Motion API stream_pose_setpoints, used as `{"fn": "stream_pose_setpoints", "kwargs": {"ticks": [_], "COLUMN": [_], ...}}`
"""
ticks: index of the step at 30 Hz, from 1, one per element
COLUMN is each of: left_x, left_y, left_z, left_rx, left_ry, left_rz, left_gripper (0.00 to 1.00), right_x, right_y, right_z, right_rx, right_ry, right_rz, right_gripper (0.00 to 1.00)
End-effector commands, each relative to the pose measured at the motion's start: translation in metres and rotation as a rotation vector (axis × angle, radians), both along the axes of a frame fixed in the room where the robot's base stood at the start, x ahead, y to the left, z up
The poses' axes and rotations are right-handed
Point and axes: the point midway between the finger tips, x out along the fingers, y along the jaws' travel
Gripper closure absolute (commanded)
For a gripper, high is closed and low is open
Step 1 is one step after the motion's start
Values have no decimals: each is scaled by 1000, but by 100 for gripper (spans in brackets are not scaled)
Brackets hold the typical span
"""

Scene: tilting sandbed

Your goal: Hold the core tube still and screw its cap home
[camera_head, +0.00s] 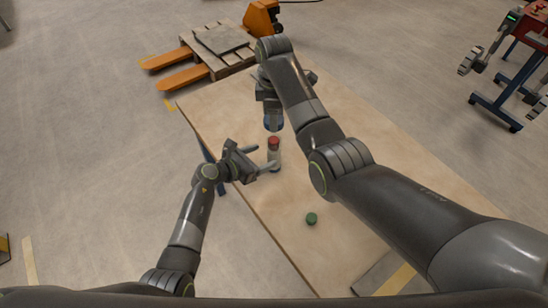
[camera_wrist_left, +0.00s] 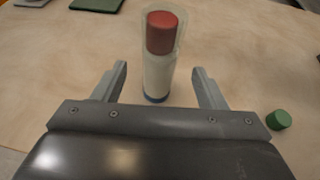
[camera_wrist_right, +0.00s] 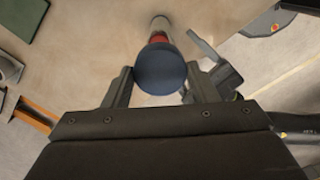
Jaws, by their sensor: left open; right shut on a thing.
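The core tube (camera_head: 274,158) stands upright on the wooden table, clear-walled with a red section inside its top and pale below; the left wrist view shows it too (camera_wrist_left: 158,75), with blue at its foot. My left gripper (camera_head: 262,157) is open at the tube, its fingers on either side with gaps visible in the left wrist view. My right gripper (camera_wrist_right: 160,80) is shut on the blue cap (camera_wrist_right: 160,70), a round piece held above the tube. In the head view the cap (camera_head: 273,126) hangs just over the tube's top, apparently apart from it.
A green cap (camera_head: 311,218) lies on the table (camera_head: 335,250) towards the front; it also shows in the left wrist view (camera_wrist_left: 279,120). A dark green flat item (camera_wrist_left: 97,4) lies further off. A pallet (camera_head: 222,60) on an orange pallet truck stands beyond the table.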

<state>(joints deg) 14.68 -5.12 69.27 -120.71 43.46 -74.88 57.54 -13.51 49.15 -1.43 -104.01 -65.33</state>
Motion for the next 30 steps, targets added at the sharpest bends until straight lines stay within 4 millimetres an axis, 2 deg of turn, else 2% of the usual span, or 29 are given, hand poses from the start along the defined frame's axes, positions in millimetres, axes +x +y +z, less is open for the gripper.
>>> {"fn": "stream_pose_setpoints", "kwargs": {"ticks": [6, 15, 30], "left_x": [18, 34, 39], "left_y": [-20, -37, -43], "left_z": [-10, -21, -24], "left_rx": [-2, -2, 0], "left_ry": [1, 1, 0], "left_rz": [-1, -1, 0], "left_gripper": [34, 34, 34], "right_x": [0, 0, 0], "right_y": [0, 0, 0], "right_z": [0, 0, 0], "right_rx": [0, 0, 0], "right_ry": [0, 0, 0], "right_rz": [0, 0, 0], "right_gripper": [68, 68, 68]}}
